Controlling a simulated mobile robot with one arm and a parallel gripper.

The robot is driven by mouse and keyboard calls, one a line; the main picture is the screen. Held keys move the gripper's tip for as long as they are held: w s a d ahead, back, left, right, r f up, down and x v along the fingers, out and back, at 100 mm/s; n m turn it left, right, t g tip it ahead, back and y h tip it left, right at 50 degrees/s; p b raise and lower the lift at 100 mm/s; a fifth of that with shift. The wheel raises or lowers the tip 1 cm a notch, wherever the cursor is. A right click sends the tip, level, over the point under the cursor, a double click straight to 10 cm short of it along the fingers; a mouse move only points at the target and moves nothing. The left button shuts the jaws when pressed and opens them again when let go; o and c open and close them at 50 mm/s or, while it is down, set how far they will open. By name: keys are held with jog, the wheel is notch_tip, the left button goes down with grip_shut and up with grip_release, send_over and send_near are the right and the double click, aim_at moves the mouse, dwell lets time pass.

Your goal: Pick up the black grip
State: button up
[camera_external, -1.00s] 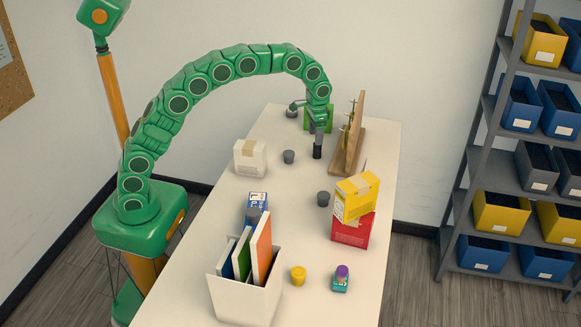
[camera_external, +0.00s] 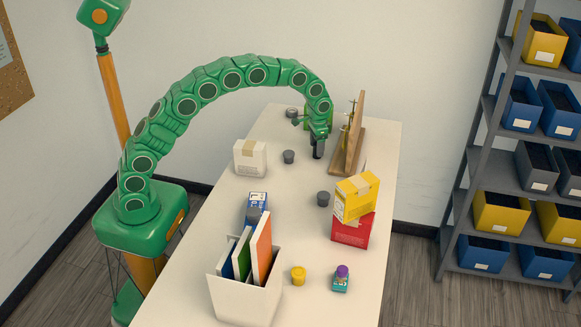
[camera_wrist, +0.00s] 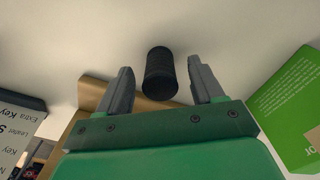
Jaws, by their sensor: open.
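The black grip (camera_wrist: 160,73) is a dark ribbed cylinder in the wrist view. It lies in the gap between the fingers of my gripper (camera_wrist: 158,88), with clear space to each finger. My gripper is open. In the external view my gripper (camera_external: 318,142) is low over the far part of the white table, just left of the wooden stand. The grip (camera_external: 318,152) shows there as a dark upright shape at the fingers, partly hidden by them.
The wooden stand (camera_external: 349,150) is close on the right of my gripper. A green box (camera_wrist: 291,112) is near on the right in the wrist view. Yellow and red boxes (camera_external: 353,215) stand nearer the front.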

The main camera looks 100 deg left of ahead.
jog(key=shift+f, duration=0.65)
jog(key=c, duration=1.1)
jog(key=shift+r, duration=0.1)
jog(key=shift+r, duration=1.45)
jog(key=shift+s+d+r, duration=0.45)
jog(key=shift+s+r, duration=0.15)
jog(key=shift+r, duration=0.25)
jog(key=shift+s+d+r, duration=1.2)
jog(key=shift+s+r, duration=0.15)
jog(key=shift+s, duration=0.4)
jog(key=shift+s+d+r, duration=1.15)
jog(key=shift+s+r, duration=0.25)
jog(key=shift+s, duration=0.3)
jog(key=shift+s+d+r, duration=1.2)
jog(key=shift+s+r, duration=0.15)
jog(key=shift+s, duration=0.4)
